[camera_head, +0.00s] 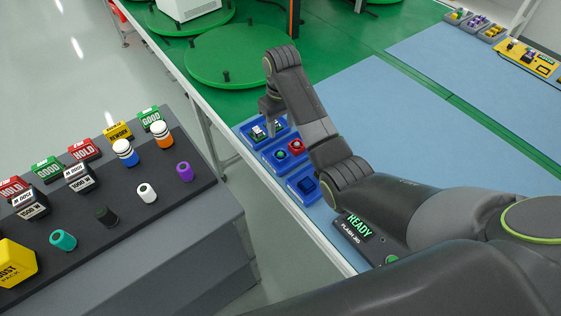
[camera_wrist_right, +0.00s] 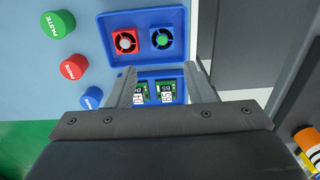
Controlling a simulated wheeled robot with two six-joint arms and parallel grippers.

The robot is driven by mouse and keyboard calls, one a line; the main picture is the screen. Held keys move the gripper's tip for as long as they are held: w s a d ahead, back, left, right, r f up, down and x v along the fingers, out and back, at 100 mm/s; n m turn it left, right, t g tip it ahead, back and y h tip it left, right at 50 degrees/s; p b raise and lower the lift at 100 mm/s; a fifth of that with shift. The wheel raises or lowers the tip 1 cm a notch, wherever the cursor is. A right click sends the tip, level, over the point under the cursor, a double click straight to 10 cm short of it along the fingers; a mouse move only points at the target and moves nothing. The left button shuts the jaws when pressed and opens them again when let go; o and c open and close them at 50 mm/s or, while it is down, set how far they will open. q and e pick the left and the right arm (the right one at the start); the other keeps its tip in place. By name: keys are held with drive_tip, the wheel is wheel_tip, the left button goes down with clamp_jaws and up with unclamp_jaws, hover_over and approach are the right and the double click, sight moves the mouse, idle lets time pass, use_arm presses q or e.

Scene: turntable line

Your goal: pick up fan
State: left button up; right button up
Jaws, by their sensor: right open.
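Two small fans lie side by side in a blue tray (camera_wrist_right: 147,14): a red fan (camera_wrist_right: 126,41) with a grey hub and a dark fan (camera_wrist_right: 162,38) with a green hub. In the head view, the red fan (camera_head: 296,146) and the green-hubbed fan (camera_head: 280,154) sit in the middle blue tray. My right gripper (camera_head: 272,122) is open and empty. Its fingertips (camera_wrist_right: 159,72) are over the neighbouring tray of green circuit boards (camera_wrist_right: 165,91), beside the fan tray. My left gripper is not in view.
A third blue tray (camera_head: 293,194) holds a dark blue part. In the wrist view, green (camera_wrist_right: 58,24), red (camera_wrist_right: 74,67) and blue (camera_wrist_right: 92,97) caps stand beside the trays. A dark bench (camera_head: 190,200) with several labelled items lies across a floor gap. Green turntables (camera_head: 225,60) are behind.

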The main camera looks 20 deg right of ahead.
hover_over(280, 153)
drive_tip(key=f, duration=0.6)
drive_tip(key=shift+d+p, duration=0.2)
drive_tip(key=shift+p, duration=0.1)
drive_tip(key=shift+f, duration=0.5)
wheel_tip(280, 153, down, 4)
drive_tip(key=shift+s+a+f+p, duration=0.1)
drive_tip(key=shift+a+p, duration=0.05)
drive_tip(key=shift+p, duration=0.15)
drive_tip(key=shift+f, duration=0.35)
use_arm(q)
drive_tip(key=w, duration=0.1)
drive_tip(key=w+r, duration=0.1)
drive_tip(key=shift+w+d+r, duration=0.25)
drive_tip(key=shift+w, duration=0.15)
use_arm(e)
drive_tip(key=c, duration=0.8)
drive_tip(key=shift+o, duration=0.2)
drive_tip(key=shift+r, duration=0.1)
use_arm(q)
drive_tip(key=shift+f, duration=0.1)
use_arm(e)
wheel_tip(280, 153, up, 10)
